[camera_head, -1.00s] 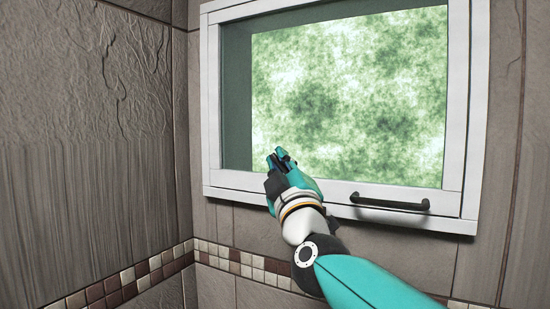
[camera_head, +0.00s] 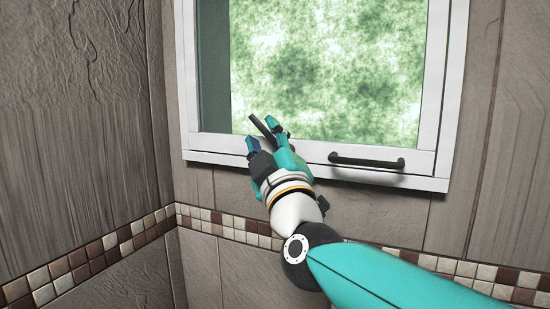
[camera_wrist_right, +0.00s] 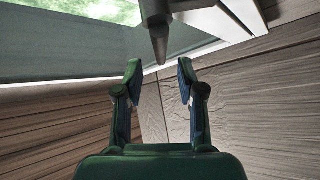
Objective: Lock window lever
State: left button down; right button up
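The window (camera_head: 310,148) has a white frame and a mottled green pane. A dark window lever (camera_head: 259,126) slants over the lower frame, partly hidden by my gripper. In the right wrist view the dark lever (camera_wrist_right: 158,38) points down, its end between or just beyond the fingertips. I cannot tell whether it touches them. My right gripper (camera_head: 262,133) is open at the bottom of the window; it also shows open in the wrist view (camera_wrist_right: 160,70), with nothing gripped. My left gripper is not in view.
A dark bar handle (camera_head: 367,161) is fixed on the bottom frame, right of my gripper. Slate-tiled walls (camera_head: 80,110) meet at a corner on the left. A mosaic strip (camera_head: 240,228) runs below the window. The wall below is clear.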

jog(key=v, duration=0.7)
